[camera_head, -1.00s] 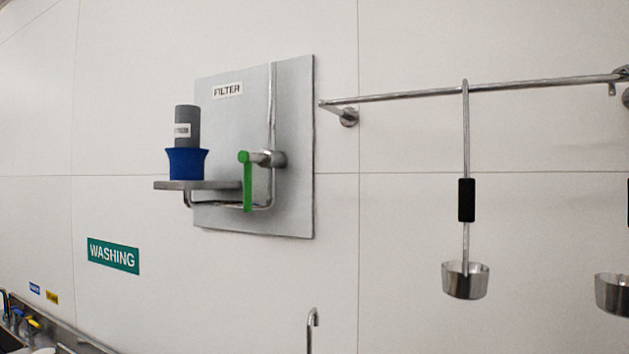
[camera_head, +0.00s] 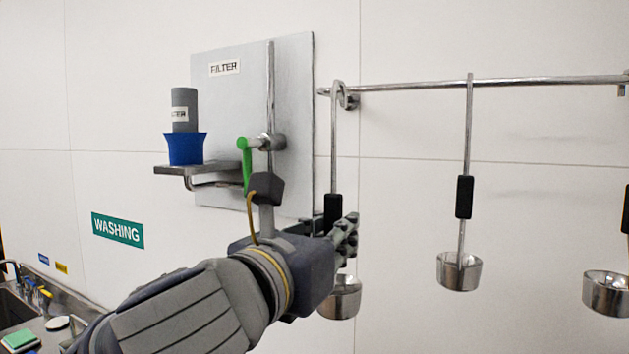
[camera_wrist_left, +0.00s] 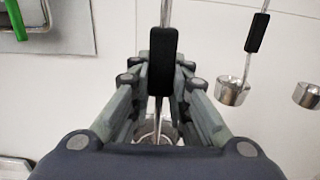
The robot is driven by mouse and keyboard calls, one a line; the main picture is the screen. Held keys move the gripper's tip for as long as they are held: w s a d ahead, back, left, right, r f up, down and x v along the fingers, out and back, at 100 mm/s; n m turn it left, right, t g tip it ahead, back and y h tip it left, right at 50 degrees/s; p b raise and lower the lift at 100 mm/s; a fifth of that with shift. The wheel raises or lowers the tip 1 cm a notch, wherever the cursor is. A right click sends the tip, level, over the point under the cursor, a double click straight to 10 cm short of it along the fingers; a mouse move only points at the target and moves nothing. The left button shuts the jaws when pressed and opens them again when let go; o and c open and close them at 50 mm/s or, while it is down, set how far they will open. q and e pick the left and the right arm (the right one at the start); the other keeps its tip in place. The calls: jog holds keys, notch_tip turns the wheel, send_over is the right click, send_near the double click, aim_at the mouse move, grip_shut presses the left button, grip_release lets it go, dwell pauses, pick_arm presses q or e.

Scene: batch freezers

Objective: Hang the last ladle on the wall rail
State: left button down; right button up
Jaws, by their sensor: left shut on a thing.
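My left gripper (camera_head: 345,235) is shut on the black handle of a steel ladle (camera_head: 334,150). The ladle is upright, with its cup (camera_head: 340,298) below my fingers and its hooked top at the left end of the wall rail (camera_head: 420,87). I cannot tell whether the hook bears on the rail or only overlaps it. In the left wrist view the black grip (camera_wrist_left: 162,60) stands between my fingers (camera_wrist_left: 158,85), with the cup partly hidden behind them. My right gripper is not in view.
A second ladle (camera_head: 464,197) hangs on the rail to the right, and another ladle cup (camera_head: 607,293) shows at the right edge. A filter panel (camera_head: 225,100) with a green lever (camera_head: 246,165) and a shelf is close on the left. A sink counter (camera_head: 50,335) is at lower left.

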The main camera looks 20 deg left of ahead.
aim_at(332, 193)
pick_arm(q)
jog(key=s+r, duration=0.1)
jog(key=s+r+p, duration=0.1)
jog(key=r, duration=0.1)
jog(key=s+r+p, duration=0.1)
jog(key=s+r, duration=0.1)
jog(key=shift+a+r, duration=0.1)
jog(key=shift+r, duration=0.15)
jog(key=shift+w+a+p, duration=0.1)
jog(key=shift+w+p, duration=0.5)
jog(key=shift+w, duration=0.15)
jog(key=w+p, duration=0.2)
jog(key=shift+w+p, duration=0.1)
jog(key=shift+p, duration=0.3)
jog(key=w+f, duration=0.3)
jog(key=w, duration=0.8)
jog(key=shift+d, duration=0.2)
